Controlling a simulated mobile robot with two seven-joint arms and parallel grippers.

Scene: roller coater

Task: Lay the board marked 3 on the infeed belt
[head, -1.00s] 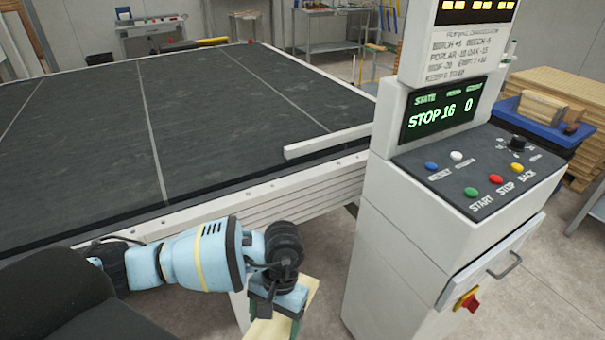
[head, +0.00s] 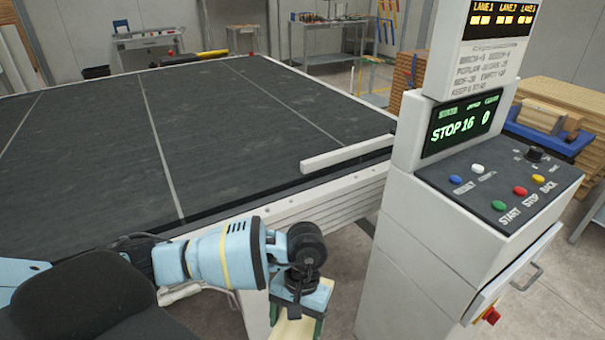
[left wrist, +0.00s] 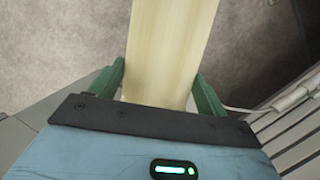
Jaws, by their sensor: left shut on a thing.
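A pale wooden board (left wrist: 170,45) is between the green fingers of my left gripper (left wrist: 160,95) in the left wrist view, and the gripper is shut on it. No number shows on the visible part of the board. In the head view my left gripper (head: 297,318) points down in front of the belt machine's near side, with a bit of the board (head: 290,332) showing at the bottom edge. The wide dark infeed belt (head: 230,125) lies beyond the arm and is bare. My right gripper is not in view.
A white control cabinet (head: 395,250) stands to the right of the arm, with a screen (head: 460,123) reading STOP 16 0 and coloured buttons. A white bar (head: 347,153) lies along the belt's near right edge. Wooden stock (head: 565,95) is stacked at far right.

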